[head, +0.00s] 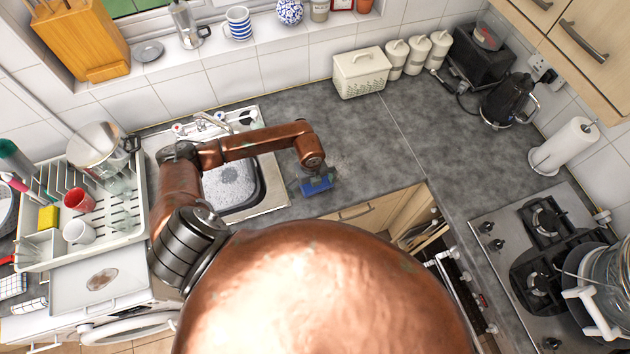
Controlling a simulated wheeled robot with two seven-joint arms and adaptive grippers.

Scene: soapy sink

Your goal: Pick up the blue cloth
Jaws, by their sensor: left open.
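The blue cloth (317,184) is a small bundle on the grey counter, right of the sink and near the counter's front edge. My left gripper (314,178) is open and points down at the cloth from above. Its fingers show small and dark around the cloth; I cannot tell whether they touch it. The wrist hides part of the counter behind the cloth. My right gripper is not in view.
The sink (267,190) with soapy water lies left of the cloth, partly under my left arm. A white dish rack (136,232) with cups stands further left. A cream bread bin (361,73) stands at the back. The counter (385,150) right of the cloth is clear.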

